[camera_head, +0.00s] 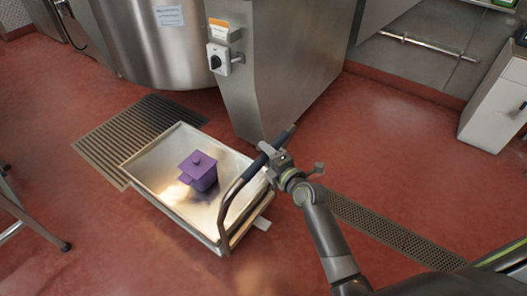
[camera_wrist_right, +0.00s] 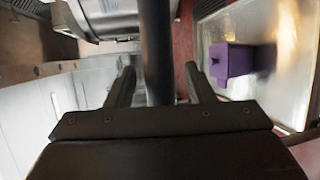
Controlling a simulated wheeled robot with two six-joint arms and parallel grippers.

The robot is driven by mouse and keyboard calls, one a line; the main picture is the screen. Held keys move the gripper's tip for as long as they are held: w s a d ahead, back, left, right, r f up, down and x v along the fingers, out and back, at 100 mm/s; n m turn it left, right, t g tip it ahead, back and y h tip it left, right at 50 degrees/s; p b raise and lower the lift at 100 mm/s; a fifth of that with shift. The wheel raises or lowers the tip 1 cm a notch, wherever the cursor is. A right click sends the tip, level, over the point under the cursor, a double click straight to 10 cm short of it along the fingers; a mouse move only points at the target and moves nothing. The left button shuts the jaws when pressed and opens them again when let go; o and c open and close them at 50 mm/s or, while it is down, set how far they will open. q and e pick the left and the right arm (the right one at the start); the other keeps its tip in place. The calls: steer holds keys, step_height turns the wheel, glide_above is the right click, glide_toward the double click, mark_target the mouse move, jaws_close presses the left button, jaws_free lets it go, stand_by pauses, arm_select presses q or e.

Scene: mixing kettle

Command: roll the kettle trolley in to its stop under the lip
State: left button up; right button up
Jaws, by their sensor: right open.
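The kettle trolley (camera_head: 155,158) is a low steel platform with a raised rim, standing on the red floor before the big steel kettle (camera_head: 150,45). Its bent tube handle (camera_head: 228,196) rises on the right side and ends in a dark grip bar (camera_head: 284,136). A purple lidded box (camera_head: 199,171) sits on the platform; it also shows in the right wrist view (camera_wrist_right: 232,62). My right gripper (camera_head: 269,158) is at the dark bar. In the right wrist view the bar (camera_wrist_right: 156,45) runs between its two spread fingers. My left gripper is out of view. I cannot make out the lip or stop.
A steel column (camera_head: 270,80) with a rotary switch (camera_head: 218,60) stands close behind the trolley. A floor grate (camera_head: 140,120) lies partly beside the platform, and a drain strip (camera_head: 385,235) runs at right. A metal stand's leg (camera_head: 40,230) is at left. A white cabinet (camera_head: 498,105) stands far right.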

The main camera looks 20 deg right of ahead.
steer(key=shift+x, duration=1.15)
steer(key=shift+c, duration=0.2)
jaws_close()
